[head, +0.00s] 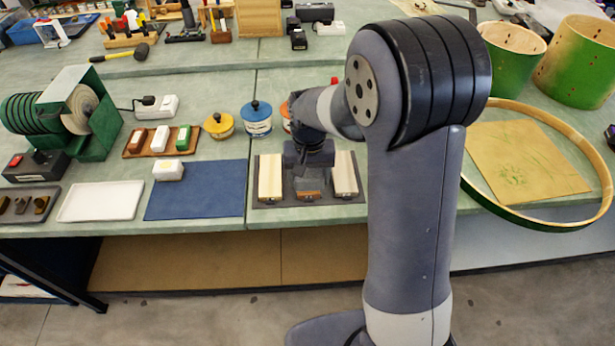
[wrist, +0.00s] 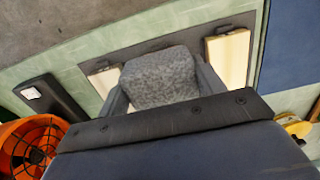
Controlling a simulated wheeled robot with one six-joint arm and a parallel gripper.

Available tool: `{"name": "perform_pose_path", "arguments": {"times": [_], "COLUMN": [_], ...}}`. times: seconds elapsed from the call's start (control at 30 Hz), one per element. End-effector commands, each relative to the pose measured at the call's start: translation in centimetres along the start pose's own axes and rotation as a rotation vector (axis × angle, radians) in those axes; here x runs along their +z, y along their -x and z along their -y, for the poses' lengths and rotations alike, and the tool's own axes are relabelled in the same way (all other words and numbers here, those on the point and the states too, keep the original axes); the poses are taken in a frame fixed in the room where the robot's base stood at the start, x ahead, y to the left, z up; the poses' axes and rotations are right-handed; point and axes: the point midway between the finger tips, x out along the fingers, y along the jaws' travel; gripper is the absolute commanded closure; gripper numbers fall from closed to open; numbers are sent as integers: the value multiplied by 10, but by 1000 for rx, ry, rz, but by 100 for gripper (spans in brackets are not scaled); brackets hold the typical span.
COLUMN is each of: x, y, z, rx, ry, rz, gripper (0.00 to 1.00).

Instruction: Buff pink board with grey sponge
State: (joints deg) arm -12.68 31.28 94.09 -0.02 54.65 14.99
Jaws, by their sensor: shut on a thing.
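My gripper (head: 308,168) is shut on the grey sponge (wrist: 160,78), which sits between both fingers in the wrist view. The head view shows my gripper over the middle of three boards on a dark mat (head: 326,198). The middle board (head: 308,194) is mostly hidden.
A blue mat (head: 199,196) with a white-topped block (head: 168,170) and a white tray (head: 102,201) lie left. Lidded tins (head: 257,118) stand behind the boards. A large wooden hoop (head: 604,190) lies right. The bench's front edge is close to the boards.

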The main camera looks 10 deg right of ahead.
Motion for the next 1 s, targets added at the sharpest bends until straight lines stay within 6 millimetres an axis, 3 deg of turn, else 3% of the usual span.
{"name": "perform_pose_path", "arguments": {"times": [0.5, 1.0], "x": [0, 0], "y": [37, 38], "z": [-5, -6], "rx": [0, 0], "ry": [0, 0], "rz": [-1, -1], "gripper": [57, 57]}}
